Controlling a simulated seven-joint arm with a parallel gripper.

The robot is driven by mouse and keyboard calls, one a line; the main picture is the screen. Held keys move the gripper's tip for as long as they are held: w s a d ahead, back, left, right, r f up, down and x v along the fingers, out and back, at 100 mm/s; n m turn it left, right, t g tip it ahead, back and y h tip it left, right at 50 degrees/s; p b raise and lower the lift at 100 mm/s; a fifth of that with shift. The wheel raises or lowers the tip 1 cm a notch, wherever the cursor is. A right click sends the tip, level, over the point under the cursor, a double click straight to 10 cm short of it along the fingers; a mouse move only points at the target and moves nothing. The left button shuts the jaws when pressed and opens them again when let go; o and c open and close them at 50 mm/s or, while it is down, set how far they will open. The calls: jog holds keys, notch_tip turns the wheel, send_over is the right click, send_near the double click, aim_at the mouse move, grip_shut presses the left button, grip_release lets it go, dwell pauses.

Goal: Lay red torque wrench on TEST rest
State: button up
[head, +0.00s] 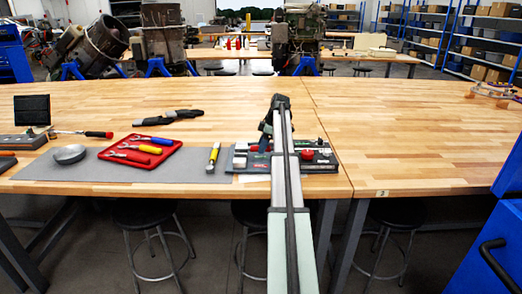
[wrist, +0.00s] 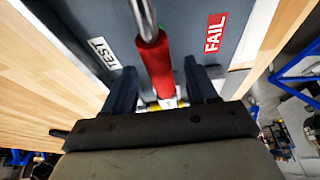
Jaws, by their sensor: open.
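The red torque wrench shows in the wrist view as a red handle (wrist: 156,65) with a metal shaft running up out of the picture. My gripper (wrist: 160,72) is open, with one dark finger on each side of the handle and gaps between. Behind the wrench is a dark grey surface with a white TEST label (wrist: 103,53) at left and a red FAIL label (wrist: 215,33) at right. In the head view my gripper (head: 267,132) is low over the stand board (head: 240,163), and my arm covers much of it. I cannot make out the wrench or the TEST rest there.
A grey mat (head: 100,178) left of the board carries a red tool tray (head: 118,154), a round metal dish (head: 69,154) and a yellow-handled tool (head: 213,158). A dark tool (head: 168,115) lies behind. The wooden bench (head: 420,145) right of the board is mostly clear.

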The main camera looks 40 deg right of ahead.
jog(key=shift+w+a+f, duration=0.15)
jog(key=shift+w+f, duration=0.05)
jog(key=shift+f, duration=0.4)
grip_shut()
dwell(0.6)
